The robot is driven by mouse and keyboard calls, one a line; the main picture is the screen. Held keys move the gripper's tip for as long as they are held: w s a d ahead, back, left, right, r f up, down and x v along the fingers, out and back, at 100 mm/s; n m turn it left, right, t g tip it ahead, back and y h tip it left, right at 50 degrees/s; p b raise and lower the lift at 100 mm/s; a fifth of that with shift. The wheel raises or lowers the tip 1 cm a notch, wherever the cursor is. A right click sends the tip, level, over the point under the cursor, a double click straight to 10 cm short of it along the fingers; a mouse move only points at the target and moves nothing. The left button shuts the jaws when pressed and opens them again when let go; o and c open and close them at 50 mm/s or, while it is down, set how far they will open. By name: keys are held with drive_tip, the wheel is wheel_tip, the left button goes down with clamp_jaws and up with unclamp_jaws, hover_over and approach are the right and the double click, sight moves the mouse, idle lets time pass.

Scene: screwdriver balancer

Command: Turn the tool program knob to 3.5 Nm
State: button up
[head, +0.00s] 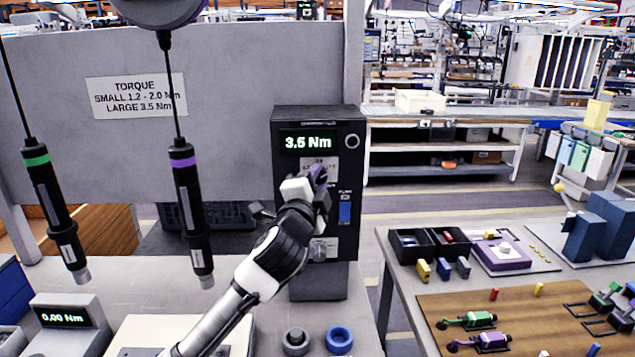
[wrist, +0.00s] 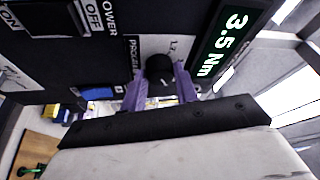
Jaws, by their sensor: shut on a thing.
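The black tool controller (head: 345,165) stands upright on the bench in the head view. Its display (head: 308,142) reads 3.5 Nm, and the same display (wrist: 224,45) reads 3.5 Nm in the wrist view. My gripper (head: 318,178) is at the front panel just below the display. In the wrist view, the purple fingers of my gripper (wrist: 160,82) are shut on the dark round program knob (wrist: 160,68), one finger on each side. In the head view the knob is hidden behind my gripper.
A screwdriver with a green band (head: 55,210) and one with a purple band (head: 192,215) hang to the left. A torque sign (head: 136,93) is on the grey panel. A parts table (head: 400,275) stands right.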

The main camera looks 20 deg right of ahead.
idle(0.3)
drive_tip(key=o, duration=1)
drive_tip(key=b+v, duration=0.5)
drive_tip(key=v, duration=0.9)
